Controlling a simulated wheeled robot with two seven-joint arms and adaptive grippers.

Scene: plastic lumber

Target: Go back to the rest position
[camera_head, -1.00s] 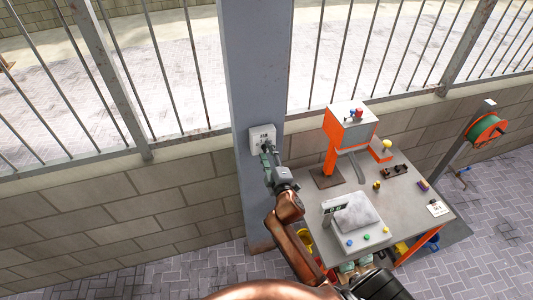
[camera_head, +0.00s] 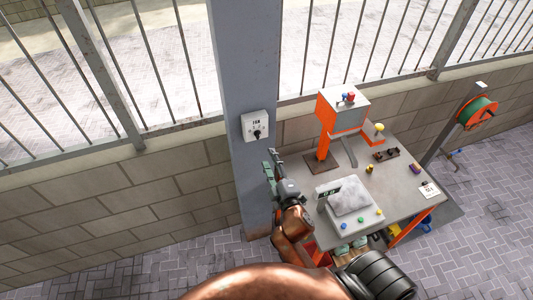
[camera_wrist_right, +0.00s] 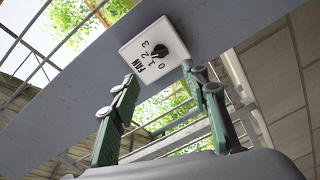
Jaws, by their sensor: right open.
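A white fan switch box (camera_head: 255,125) with a black knob (camera_head: 257,133) is fixed to the grey pillar (camera_head: 230,70). The switch also shows in the right wrist view (camera_wrist_right: 143,61), with the word FAN, the numbers 0 to 3 and the black knob (camera_wrist_right: 160,51). My right gripper (camera_head: 272,158) is below and slightly right of the switch in the head view, apart from it. In the wrist view, its two green fingers (camera_wrist_right: 158,80) are spread with nothing between them. My left gripper is not in view.
A grey workbench (camera_head: 400,200) stands right of my right arm. It carries an orange-and-grey machine (camera_head: 345,110), a scale-like device (camera_head: 350,200) and small parts. A hose reel (camera_head: 478,112) is at the right. A block wall with railing runs behind; paved floor is open at left.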

